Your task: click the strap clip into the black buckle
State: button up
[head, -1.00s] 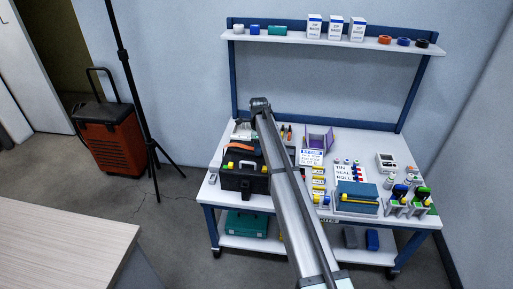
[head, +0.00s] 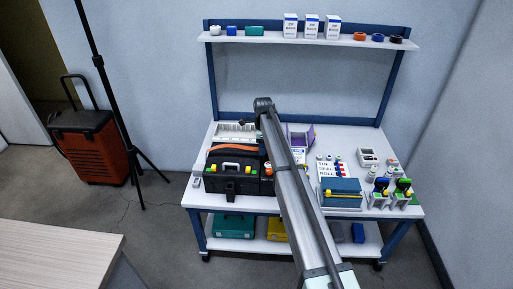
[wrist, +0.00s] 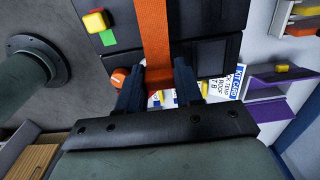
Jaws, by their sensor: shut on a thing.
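The black case (head: 241,184) stands at the left front of the workbench, with yellow and green pieces on its face. An orange strap (head: 236,148) lies along its top; in the wrist view the strap (wrist: 154,38) runs down over the dark case to my gripper (wrist: 160,77). My gripper is shut on the strap's end, with one finger on each side. The strap clip is hidden between the fingers. A black tab-like part (head: 230,190) hangs at the case's front, possibly the black buckle; I cannot tell. In the head view my arm hides the gripper's fingers.
A purple holder (head: 300,138) and a white printed card (wrist: 229,82) are close to the case's right. The upper shelf (head: 270,38) is above. A tripod (head: 102,75) stands left.

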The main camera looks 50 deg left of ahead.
jog(key=shift+w+d, duration=0.15)
jog(key=shift+w, duration=0.05)
jog(key=w+d, duration=0.6)
jog(key=w, duration=0.2)
jog(key=shift+w, duration=0.35)
dwell(0.4)
jog(key=shift+d+f, duration=0.1)
jog(key=shift+f, duration=4.35)
jog(key=shift+f, duration=1.05)
dwell(0.8)
